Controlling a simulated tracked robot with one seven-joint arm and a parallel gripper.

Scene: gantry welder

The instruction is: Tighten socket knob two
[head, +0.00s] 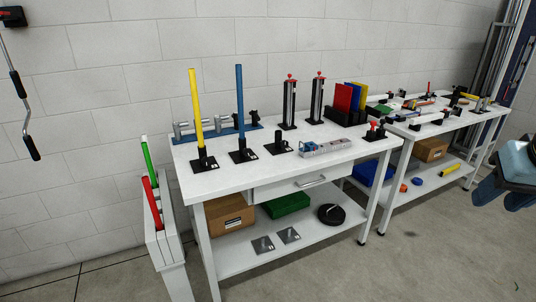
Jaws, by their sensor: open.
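Three black sockets on square plates stand along the front left of the white workbench (222,180). The left socket (204,162) holds an upright yellow rod (195,105). The middle socket (243,154) holds an upright blue rod (240,105). The right socket (280,147) holds no rod. Small white labels show on the plates, but their numbers are too small to read. The side knobs are too small to make out clearly, and I cannot tell which is knob two or how tight it is.
A blue rack (215,134) with grey cylinders lies behind the sockets. Two red-topped black stands (289,105) and upright coloured plates (343,97) are further right. A white stand with green (147,158) and red rods (151,202) is at left. Floor in front is clear.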

